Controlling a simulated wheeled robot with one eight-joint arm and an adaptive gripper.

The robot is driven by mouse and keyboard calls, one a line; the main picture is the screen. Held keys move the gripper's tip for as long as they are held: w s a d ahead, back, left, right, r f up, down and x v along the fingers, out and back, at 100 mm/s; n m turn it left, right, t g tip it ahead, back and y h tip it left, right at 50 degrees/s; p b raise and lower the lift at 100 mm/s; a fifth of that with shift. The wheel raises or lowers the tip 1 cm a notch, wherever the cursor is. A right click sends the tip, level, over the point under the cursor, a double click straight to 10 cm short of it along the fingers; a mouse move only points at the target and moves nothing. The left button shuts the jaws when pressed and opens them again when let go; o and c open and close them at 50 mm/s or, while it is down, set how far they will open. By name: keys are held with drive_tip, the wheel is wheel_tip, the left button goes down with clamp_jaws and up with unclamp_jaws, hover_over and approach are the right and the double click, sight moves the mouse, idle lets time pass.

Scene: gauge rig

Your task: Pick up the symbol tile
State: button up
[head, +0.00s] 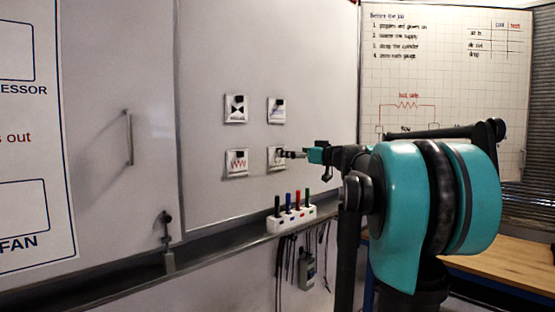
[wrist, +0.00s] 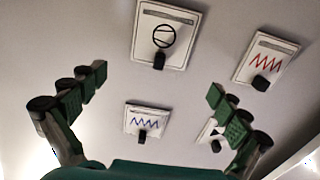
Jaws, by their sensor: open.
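Several white square symbol tiles, each with a small black knob, are on the upright whiteboard. In the wrist view, a circle tile (wrist: 178,24) is at the top, a red-zigzag tile (wrist: 283,54) at the right, a blue-zigzag tile (wrist: 139,125) low in the middle and a bow-tie tile (wrist: 204,130) at lower right, partly behind a finger. The head view shows the bow-tie tile (head: 236,116) upper left, the red-zigzag tile (head: 236,170) lower left and another upper right (head: 277,104). My gripper (head: 286,153) is open and empty, partly covering the lower-right tile (head: 273,165).
A white holder (head: 291,222) with several markers sits on the ledge (head: 120,283) below the tiles. Cables and a small grey device (head: 307,270) hang beneath. A handle (head: 129,138) is on the left panel. A written board (head: 450,60) and wooden table (head: 510,262) are at right.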

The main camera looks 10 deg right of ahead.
sight(279, 159)
drive_tip(key=shift+x, duration=3)
drive_tip(key=shift+r, duration=0.1)
drive_tip(key=shift+s+d+r, duration=0.1)
clamp_jaws()
